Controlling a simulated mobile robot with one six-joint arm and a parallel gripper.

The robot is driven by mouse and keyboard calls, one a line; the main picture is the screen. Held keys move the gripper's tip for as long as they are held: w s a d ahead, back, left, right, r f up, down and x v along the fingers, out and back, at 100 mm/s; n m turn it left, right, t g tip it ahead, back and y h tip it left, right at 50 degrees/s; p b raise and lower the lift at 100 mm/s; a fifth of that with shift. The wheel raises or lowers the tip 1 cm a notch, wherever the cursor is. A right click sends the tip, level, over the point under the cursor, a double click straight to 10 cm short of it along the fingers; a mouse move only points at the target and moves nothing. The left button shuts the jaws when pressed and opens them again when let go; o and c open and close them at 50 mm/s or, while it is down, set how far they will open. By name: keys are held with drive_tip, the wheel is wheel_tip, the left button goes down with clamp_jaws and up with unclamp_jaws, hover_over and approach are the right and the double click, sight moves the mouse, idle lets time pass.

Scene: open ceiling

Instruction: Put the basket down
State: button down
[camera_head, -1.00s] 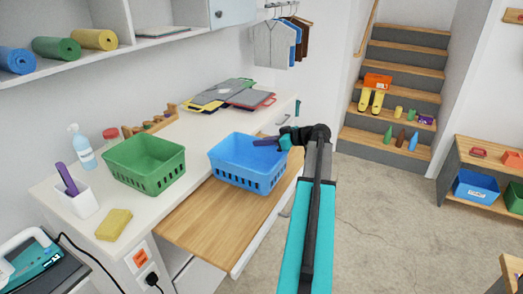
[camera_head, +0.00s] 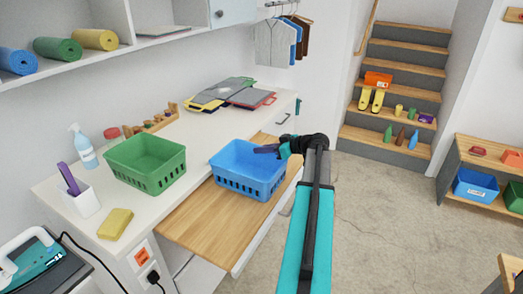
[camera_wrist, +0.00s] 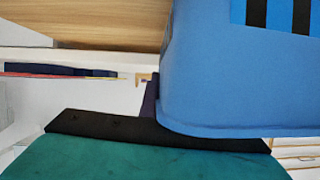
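The blue basket (camera_head: 250,180) is over the light wooden pull-out board (camera_head: 200,222) in the head view, roughly upright. I cannot tell whether its bottom touches the board. My gripper (camera_head: 272,149) is at the basket's right rim, with one dark finger showing over the inside of the basket. In the wrist view, the basket wall (camera_wrist: 235,85) fills the right side, close against my gripper (camera_wrist: 150,105). The gripper appears shut on the rim; the second finger is largely hidden behind the wall.
A green basket (camera_head: 146,172) stands on the white counter (camera_head: 195,131) to the left, near a yellow sponge (camera_head: 115,224) and a white cup (camera_head: 82,201). Folders (camera_head: 222,93) lie at the back of the counter. Bare wood shows in front of the blue basket.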

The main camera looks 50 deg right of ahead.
drive_tip(key=shift+f, duration=0.1)
drive_tip(key=c, duration=2)
unclamp_jaws()
drive_tip(key=shift+r, duration=0.25)
drive_tip(key=b+v, duration=0.2)
drive_tip(key=v, duration=1)
